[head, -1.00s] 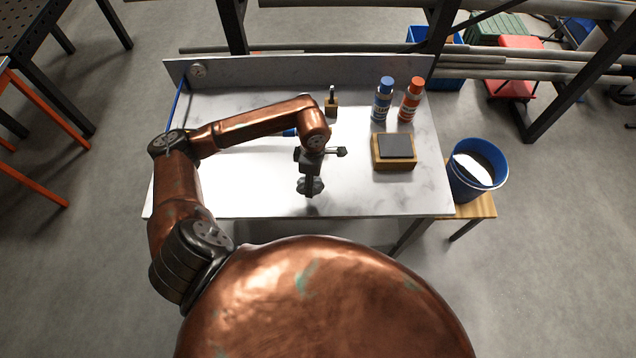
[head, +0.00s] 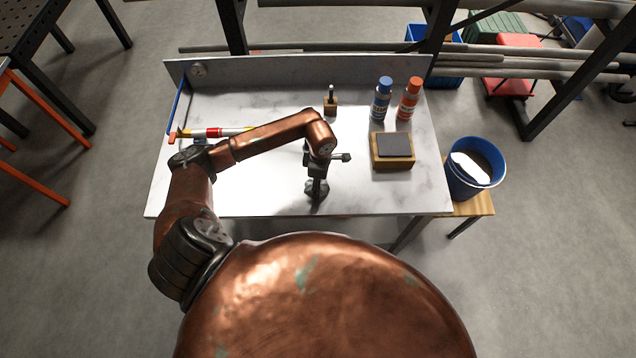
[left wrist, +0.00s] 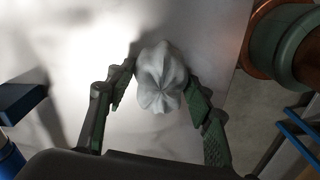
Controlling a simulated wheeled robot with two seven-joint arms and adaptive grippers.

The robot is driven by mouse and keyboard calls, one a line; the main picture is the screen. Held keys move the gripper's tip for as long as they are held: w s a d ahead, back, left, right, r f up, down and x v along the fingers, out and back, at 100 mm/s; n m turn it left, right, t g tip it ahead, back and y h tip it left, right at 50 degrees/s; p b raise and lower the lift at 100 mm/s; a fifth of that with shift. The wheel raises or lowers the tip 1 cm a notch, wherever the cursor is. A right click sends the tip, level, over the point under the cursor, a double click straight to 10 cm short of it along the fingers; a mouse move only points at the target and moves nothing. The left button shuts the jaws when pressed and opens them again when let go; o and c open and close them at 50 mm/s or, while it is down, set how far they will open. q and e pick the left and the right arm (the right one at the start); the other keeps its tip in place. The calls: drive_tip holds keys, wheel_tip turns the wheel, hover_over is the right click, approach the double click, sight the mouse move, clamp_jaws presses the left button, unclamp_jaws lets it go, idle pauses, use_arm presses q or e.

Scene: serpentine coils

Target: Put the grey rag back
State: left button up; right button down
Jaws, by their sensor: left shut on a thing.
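In the left wrist view the rag (left wrist: 160,78) shows as a pale, folded puff between the two fingers of my left gripper (left wrist: 163,100). I cannot tell whether the rag touches the worktop or hangs just above it. My right gripper is not in view.
A wooden block with a dark top (head: 393,150) stands to the right. Blue (head: 382,98) and orange (head: 409,98) bottles stand behind it. A blue bucket (head: 460,180) stands beside the worktop. A red-banded tool (head: 212,132) lies left.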

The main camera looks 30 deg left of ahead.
use_arm(q)
drive_tip(key=o, duration=1.3)
drive_tip(key=shift+o, duration=0.2)
drive_tip(key=shift+r, duration=0.2)
wheel_tip(320, 180, up, 12)
drive_tip(key=b, duration=0.1)
drive_tip(key=shift+w+b, duration=0.25)
drive_tip(key=shift+b, duration=0.15)
drive_tip(key=shift+f, duration=0.15)
